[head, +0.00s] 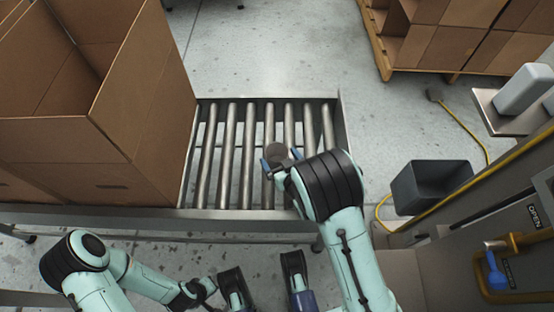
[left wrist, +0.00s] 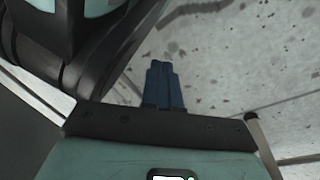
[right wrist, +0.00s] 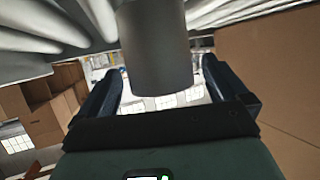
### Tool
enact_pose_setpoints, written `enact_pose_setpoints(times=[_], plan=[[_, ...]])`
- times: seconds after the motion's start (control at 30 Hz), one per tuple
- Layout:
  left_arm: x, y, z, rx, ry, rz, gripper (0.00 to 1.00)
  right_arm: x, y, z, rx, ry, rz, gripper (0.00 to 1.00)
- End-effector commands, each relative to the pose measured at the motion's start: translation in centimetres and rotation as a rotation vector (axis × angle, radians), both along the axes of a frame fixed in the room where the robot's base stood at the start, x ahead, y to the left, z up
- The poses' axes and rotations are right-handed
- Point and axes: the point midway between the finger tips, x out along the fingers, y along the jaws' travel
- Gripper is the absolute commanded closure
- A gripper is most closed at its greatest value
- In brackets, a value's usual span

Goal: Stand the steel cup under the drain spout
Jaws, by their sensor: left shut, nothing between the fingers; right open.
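The steel cup (head: 277,151) is on the roller conveyor, near its right end. In the right wrist view, the cup (right wrist: 155,48) is a plain grey cylinder that reaches in between the fingers, with a gap on each side. My right gripper (head: 282,160) is open around it. My left gripper (left wrist: 164,85) is shut and empty, with its blue fingers together over the floor, away from the cup. At the right edge is a yellow pipe with a blue valve lever (head: 495,271) and an OPEN label. I cannot make out the drain spout's mouth.
A dark grey bin (head: 425,190) stands right of the conveyor, near a yellow cable (head: 462,127).

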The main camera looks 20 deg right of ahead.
Motion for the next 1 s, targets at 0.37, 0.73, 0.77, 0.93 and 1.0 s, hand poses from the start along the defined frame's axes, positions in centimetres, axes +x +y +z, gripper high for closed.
enact_pose_setpoints(times=[0.37,0.73,0.77,0.93,1.0], plan=[[-2.1,0.3,-1.5,-0.004,0.070,0.007,1.00,2.6,0.2,-1.1,-0.001,0.001,0.000,0.00],[-2.0,0.3,-1.5,-0.004,0.068,0.005,1.00,2.6,0.2,-1.1,0.000,0.000,0.000,0.59],[-2.0,0.3,-1.5,-0.004,0.068,0.005,1.00,2.6,0.2,-1.1,0.000,0.000,0.000,0.59],[-2.0,0.3,-1.4,-0.004,0.065,0.006,1.00,2.6,0.2,-1.0,0.000,-0.001,0.000,0.60],[-1.8,0.2,-1.2,-0.004,0.059,0.005,1.00,2.6,0.2,-0.6,0.001,-0.002,0.000,0.60]])
